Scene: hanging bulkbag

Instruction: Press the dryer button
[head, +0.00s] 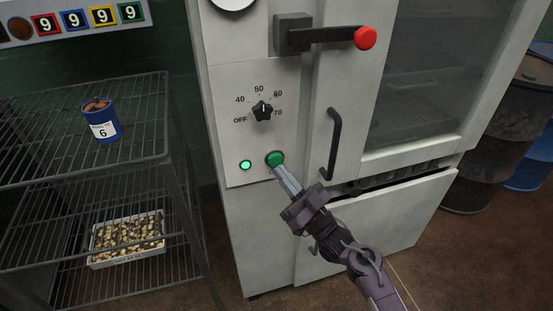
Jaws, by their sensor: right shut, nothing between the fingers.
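The dryer (262,215) is a large pale cabinet filling the middle and right of the head view. Its green round button (275,158) sits low on the control panel, to the right of a small lit green lamp (245,165). My right gripper (279,172) is shut and empty, its fingertips at the lower edge of the button; I cannot tell whether they touch it. The fingers hide the label below the button. A black dial (263,110) above points near 50. My left gripper is not in view.
A black door handle (333,143) and a red-knobbed lever (365,38) stick out right of the panel. A wire rack (165,120) at left holds a blue pot (101,128) and a white tray (128,261). Dark barrels stand at far right.

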